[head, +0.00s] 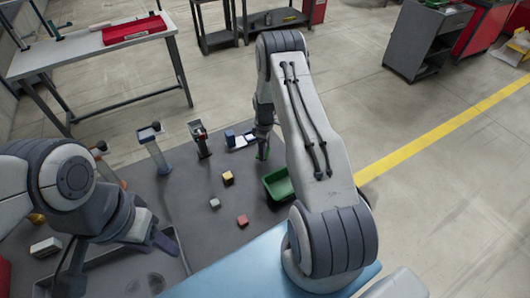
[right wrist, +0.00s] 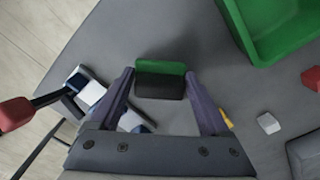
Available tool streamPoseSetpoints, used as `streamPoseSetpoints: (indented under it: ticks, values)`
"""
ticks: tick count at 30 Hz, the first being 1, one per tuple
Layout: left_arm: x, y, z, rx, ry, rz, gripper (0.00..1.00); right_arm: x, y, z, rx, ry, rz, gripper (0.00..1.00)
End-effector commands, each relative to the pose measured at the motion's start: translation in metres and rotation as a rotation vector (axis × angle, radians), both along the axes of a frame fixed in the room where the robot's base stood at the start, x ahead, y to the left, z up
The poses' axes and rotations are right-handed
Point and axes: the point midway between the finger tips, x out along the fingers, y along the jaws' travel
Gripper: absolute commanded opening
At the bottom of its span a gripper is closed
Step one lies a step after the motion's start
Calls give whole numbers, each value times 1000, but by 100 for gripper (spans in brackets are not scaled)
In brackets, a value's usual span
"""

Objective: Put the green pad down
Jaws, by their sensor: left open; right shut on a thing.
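My right gripper (right wrist: 160,76) is shut on the green pad (right wrist: 160,67), a small block with a green upper part and a dark face, held between the fingertips. In the head view my right gripper (head: 263,146) hangs over the grey table, just left of and behind the green bin; the pad is a small green patch (head: 262,154) there, mostly hidden. I cannot tell whether the pad touches the table. My left gripper (head: 115,250) is open and empty at the lower left, above a grey tray (head: 182,262).
The green bin (head: 279,187) also shows in the right wrist view (right wrist: 262,48). A yellow cube (head: 228,178), a pale cube (head: 215,203) and a red cube (head: 243,220) lie on the table. A blue-and-white item (head: 233,140) and upright stands (head: 153,147) are left of my right gripper.

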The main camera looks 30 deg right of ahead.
Motion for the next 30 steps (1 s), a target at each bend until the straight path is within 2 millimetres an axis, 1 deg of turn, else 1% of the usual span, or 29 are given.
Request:
streamPoseSetpoints:
  ticks: [1, 3, 7, 10, 16, 20, 21, 22, 30]
  values:
    - [0, 0, 7, 0, 0, -1, 50, -2, 1, -5, 2, 6, 0, 10]
    - [0, 0, 12, 0, 0, -2, 50, -2, 0, -15, 2, 4, 0, 10]
    - [0, 0, 17, 0, 0, -3, 50, -2, 0, -30, 2, 3, -1, 10]
    - [0, 0, 17, 0, 0, -3, 50, -1, 0, -34, 1, 1, -1, 10]
    - [0, 0, 16, 0, 0, -3, 50, -1, 0, -34, 0, 0, -1, 10]
    - [0, 0, 11, 0, 0, -2, 50, -1, 0, -39, 0, 0, 0, 10]
    - [0, 0, 12, 0, 0, -2, 50, -1, 0, -38, 1, 1, 0, 88]
    - [0, 0, 12, 0, 0, -2, 50, -1, 0, -37, 1, 1, 0, 99]
    - [0, 0, 14, 0, 0, -2, 50, -1, 0, -35, 1, 1, 0, 100]
